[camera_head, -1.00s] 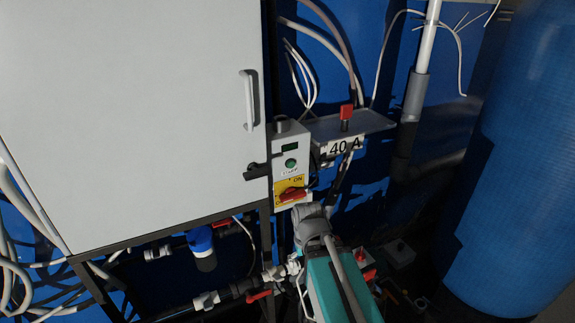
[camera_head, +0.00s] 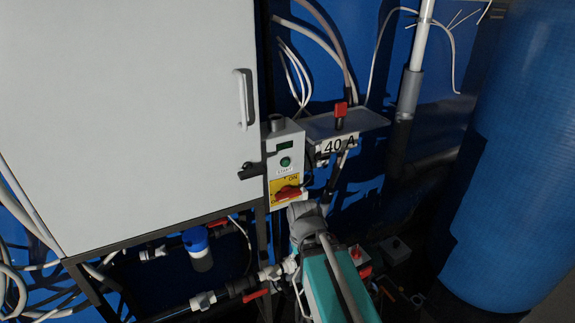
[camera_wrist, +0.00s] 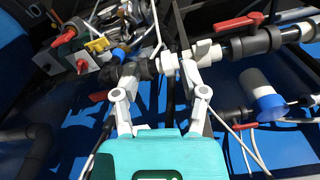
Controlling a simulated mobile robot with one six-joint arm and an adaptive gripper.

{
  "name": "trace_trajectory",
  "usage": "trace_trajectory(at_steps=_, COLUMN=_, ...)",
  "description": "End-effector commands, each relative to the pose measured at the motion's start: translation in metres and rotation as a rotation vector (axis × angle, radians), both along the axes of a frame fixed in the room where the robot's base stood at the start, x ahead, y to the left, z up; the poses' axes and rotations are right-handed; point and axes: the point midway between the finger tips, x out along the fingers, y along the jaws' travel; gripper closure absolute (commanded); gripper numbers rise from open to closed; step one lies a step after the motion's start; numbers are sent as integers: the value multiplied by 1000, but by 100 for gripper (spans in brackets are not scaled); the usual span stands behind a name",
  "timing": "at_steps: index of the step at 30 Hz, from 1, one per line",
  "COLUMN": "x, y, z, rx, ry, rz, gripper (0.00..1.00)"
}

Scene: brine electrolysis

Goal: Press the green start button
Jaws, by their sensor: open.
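The green start button (camera_head: 285,161) sits on the front of a narrow grey control box (camera_head: 270,160), above a START label and below a small dark display. A red rotary switch (camera_head: 288,193) on a yellow plate marked ON is beneath it. In the head view my arm reaches up from the bottom, with its grey wrist just below the box; my fingers cannot be made out there. In the wrist view my gripper (camera_wrist: 163,92) is open, its two fingers apart with nothing held between them. I cannot make out the green button in the wrist view.
A large white cabinet (camera_head: 120,110) with a handle stands left of the box. A shelf (camera_head: 365,123) with a red knob and a 40 A label is right. Pipes with red-handled valves (camera_head: 255,294) run below. A big blue tank (camera_head: 520,150) fills the right.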

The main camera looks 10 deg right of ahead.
Motion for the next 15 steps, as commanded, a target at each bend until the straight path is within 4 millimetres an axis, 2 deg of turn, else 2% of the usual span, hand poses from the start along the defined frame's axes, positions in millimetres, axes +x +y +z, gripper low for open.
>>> trace_trajectory(at_steps=1, x=0, y=0, z=0, rx=0, ry=0, rz=0, gripper=65)
trace_trajectory(at_steps=6, x=0, y=0, z=0, rx=0, ry=0, rz=0, gripper=97)
trace_trajectory(at_steps=7, x=0, y=0, z=0, rx=0, ry=0, rz=0, gripper=100)
trace_trajectory(at_steps=15, x=0, y=0, z=0, rx=0, ry=0, rz=0, gripper=100)
